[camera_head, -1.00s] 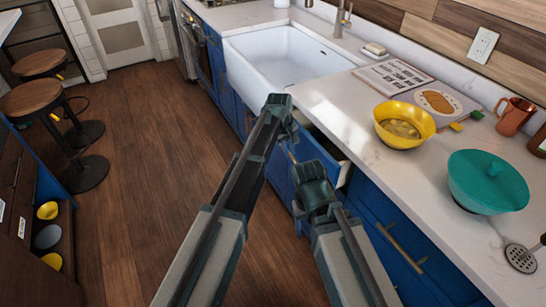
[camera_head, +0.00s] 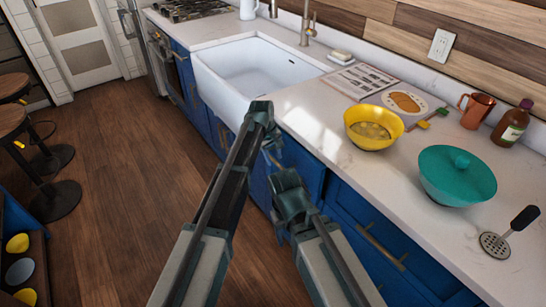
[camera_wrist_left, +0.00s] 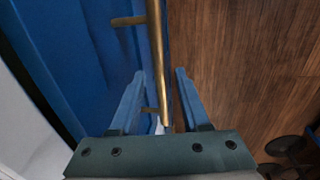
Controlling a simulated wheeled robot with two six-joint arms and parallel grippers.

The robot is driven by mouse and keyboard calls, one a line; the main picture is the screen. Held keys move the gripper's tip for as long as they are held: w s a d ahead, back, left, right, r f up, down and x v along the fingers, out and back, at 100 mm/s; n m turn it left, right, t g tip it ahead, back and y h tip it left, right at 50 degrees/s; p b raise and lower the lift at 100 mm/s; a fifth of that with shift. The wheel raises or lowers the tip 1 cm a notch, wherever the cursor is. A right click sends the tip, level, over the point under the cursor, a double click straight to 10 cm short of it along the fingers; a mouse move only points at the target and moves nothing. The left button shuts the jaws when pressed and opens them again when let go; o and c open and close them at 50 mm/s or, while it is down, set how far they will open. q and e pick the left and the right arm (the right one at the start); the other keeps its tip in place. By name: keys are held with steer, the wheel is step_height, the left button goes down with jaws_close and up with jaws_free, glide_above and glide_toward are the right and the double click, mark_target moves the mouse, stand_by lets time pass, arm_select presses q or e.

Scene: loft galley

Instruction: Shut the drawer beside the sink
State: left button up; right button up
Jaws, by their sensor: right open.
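The drawer beside the sink has a blue front (camera_head: 306,168) under the counter, just right of the white sink (camera_head: 250,72). Its front looks about in line with the cabinets, and no open interior shows in the head view; a small gap cannot be ruled out. My left gripper (camera_head: 271,148) is in front of the cabinet by the sink. In the left wrist view my left gripper (camera_wrist_left: 160,102) is open, with a brass bar handle (camera_wrist_left: 155,55) between its fingers and a blue front (camera_wrist_left: 105,60) to the left. My right gripper (camera_head: 284,205) is open and empty, lower and nearer.
Stools (camera_head: 50,200) stand at left. The wooden floor (camera_head: 130,190) is clear.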

stand_by(0.3)
arm_select(q)
step_height(320, 180, up, 14)
steer(key=s+a+p, duration=0.1)
steer(key=a+p, duration=0.1)
steer(key=p, duration=1.1)
steer(key=shift+s+a+f+p, duration=0.15)
steer(key=shift+s+f+p, duration=0.05)
steer(key=shift+s+p, duration=0.1)
arm_select(e)
step_height(320, 180, up, 14)
steer(key=shift+f, duration=0.2)
steer(key=shift+c, duration=0.2)
